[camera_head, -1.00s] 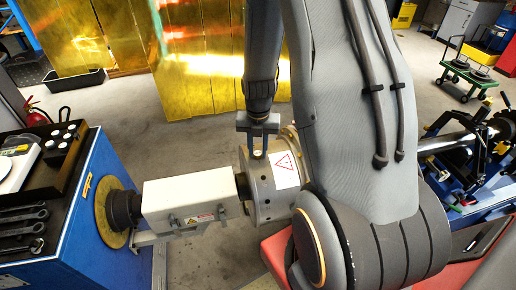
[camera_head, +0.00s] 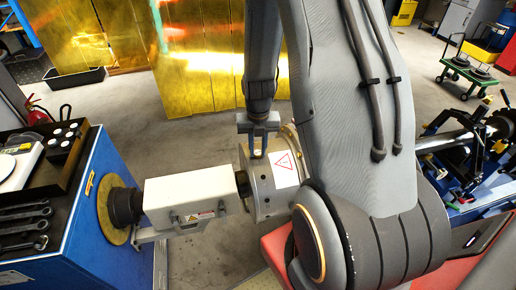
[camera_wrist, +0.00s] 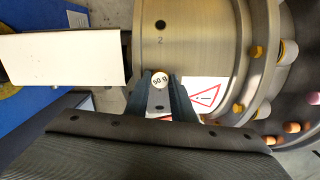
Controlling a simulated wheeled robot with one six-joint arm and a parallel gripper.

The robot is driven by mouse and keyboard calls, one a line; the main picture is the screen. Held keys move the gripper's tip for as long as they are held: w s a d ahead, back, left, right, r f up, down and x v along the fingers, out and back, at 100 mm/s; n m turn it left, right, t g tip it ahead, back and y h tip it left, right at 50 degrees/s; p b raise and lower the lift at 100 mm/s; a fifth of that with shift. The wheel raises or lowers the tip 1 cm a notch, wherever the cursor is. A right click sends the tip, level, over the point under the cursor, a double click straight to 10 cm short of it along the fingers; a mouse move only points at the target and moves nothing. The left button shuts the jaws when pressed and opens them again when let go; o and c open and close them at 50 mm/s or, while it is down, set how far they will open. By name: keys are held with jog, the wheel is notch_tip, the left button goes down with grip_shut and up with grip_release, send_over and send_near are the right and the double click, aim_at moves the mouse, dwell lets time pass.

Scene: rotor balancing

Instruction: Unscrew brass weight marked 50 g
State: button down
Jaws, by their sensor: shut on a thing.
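The brass weight marked 50 g (camera_wrist: 159,79) shows its round, pale labelled end in the wrist view, between the two fingertips of my gripper (camera_wrist: 160,88). My gripper is shut on it, at the surface of the metal rotor drum (camera_wrist: 195,35). In the head view my gripper (camera_head: 258,150) points down at the top of the drum (camera_head: 262,196), and the weight is hidden there. I cannot tell how far the weight sits in its hole. An empty hole marked 2 (camera_wrist: 160,24) is on the drum beyond the weight.
A white housing (camera_head: 190,197) joins the drum to the blue cabinet (camera_head: 100,215), with tools and a black tray of weights (camera_head: 66,137) on top. A warning label (camera_wrist: 205,95) is beside my fingers.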

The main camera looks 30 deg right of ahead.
jog(key=shift+w, duration=0.15)
jog(key=c, duration=1.4)
grip_release()
jog(key=shift+c, duration=0.2)
jog(key=shift+c, duration=1.2)
jog(key=shift+o, duration=0.6)
jog(key=shift+a, duration=0.1)
jog(key=shift+s, duration=0.2)
